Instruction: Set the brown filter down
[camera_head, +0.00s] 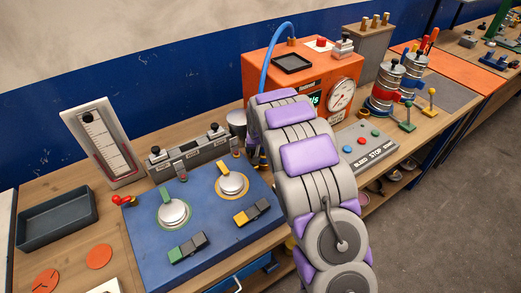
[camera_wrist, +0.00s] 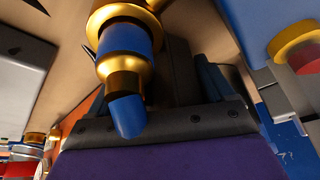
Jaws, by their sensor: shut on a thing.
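My gripper (camera_wrist: 172,68) shows in the wrist view as dark fingers beyond a dark bar and a purple pad. It is shut, but what sits between the fingers is mostly hidden, and I cannot make out a brown filter there. In the head view my arm hides the gripper, near the front of the orange box. An orange-brown disc (camera_head: 98,256) lies flat on the bench at the lower left. A second such disc (camera_head: 45,280) with dark marks lies beside it. Whether either is a filter, I cannot tell.
A blue hose end with brass collars (camera_wrist: 124,60) is close to the gripper in the wrist view. The orange box (camera_head: 262,66) stands behind my arm. A blue panel (camera_head: 150,232) with two round plates and an empty-looking dark tray (camera_head: 58,243) are at left.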

